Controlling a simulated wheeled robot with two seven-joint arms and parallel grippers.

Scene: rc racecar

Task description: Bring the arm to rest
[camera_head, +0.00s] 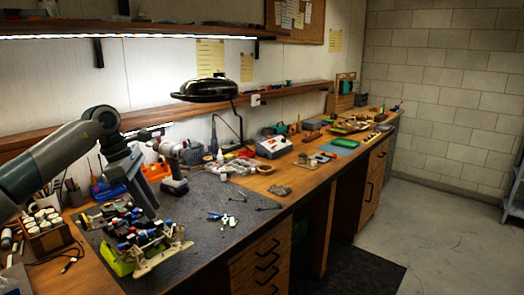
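My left arm comes in from the left and bends down at its dark joint. My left gripper (148,205) points down at the rc racecar (138,240) on the dark mat. Its fingertips merge with the car's dark parts, so I cannot tell whether they touch it or whether they are open or shut. The car shows a cluttered top with blue, red and black parts, a bright green piece at its lower left and a beige piece along its front right. My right gripper is not in view.
The grey mat (235,190) has free room right of the car, with small blue-handled pliers (222,217) on it. A drill (174,182) stands behind. A rack of white pots (42,222) is at left. A lamp (207,90) hangs above the bench. Drawers (262,265) front it.

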